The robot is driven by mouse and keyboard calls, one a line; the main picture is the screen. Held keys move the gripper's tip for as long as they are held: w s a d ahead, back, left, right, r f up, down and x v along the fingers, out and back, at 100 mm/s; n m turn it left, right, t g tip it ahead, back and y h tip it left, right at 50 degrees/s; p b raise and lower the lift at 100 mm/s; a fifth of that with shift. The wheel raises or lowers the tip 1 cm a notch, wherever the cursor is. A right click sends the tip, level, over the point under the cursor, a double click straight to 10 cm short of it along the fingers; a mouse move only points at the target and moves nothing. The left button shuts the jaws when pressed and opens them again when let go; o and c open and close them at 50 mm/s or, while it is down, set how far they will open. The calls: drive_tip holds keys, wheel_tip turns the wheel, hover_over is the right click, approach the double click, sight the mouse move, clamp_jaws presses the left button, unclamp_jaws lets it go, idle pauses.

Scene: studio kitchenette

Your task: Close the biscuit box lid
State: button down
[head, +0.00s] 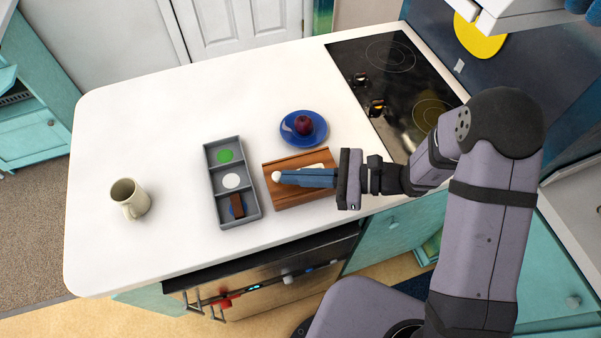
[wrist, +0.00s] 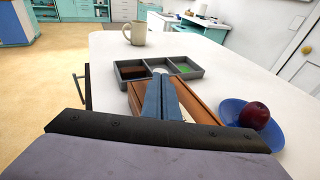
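The biscuit box (head: 291,197) is a low brown wooden box near the front edge of the white counter; it also shows in the wrist view (wrist: 201,108). A strip of something white (head: 314,167) shows on its upper face beside my fingers. A small white knob (head: 276,176) is at the box's left end, right at my fingertips. My gripper (head: 283,178) reaches in from the right, its blue fingers lying low over the box. In the wrist view the fingers (wrist: 161,78) look pressed together. They hide much of the box top, so how far the lid is open is unclear.
Left of the box stands a grey three-compartment tray (head: 212,196) with green, white and blue discs; a brown bar (head: 237,205) lies over the blue one. A blue plate (head: 290,138) with a dark red fruit (head: 304,125) is behind the box. A mug (head: 128,198) stands far left.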

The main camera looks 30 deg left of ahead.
drive_tip(key=shift+w+d+r, duration=0.1)
drive_tip(key=shift+w+d, duration=0.05)
drive_tip(key=shift+d, duration=0.35)
drive_tip(key=b+v, duration=0.2)
drive_tip(key=v, duration=1.1)
drive_tip(key=s+d+f+n+h, duration=0.5)
drive_tip(key=s+d+n+h, duration=0.2)
drive_tip(key=s+d+h, duration=0.15)
drive_tip(key=w+d+n+t+h, duration=0.2)
drive_tip(key=d+n+t+h, duration=0.2)
drive_tip(key=d, duration=0.8)
drive_tip(key=n+h, duration=0.2)
drive_tip(key=n, duration=0.1)
drive_tip(key=shift+w+f+t, duration=0.25)
drive_tip(key=shift+f+t, duration=0.05)
drive_tip(key=shift+t, duration=0.1)
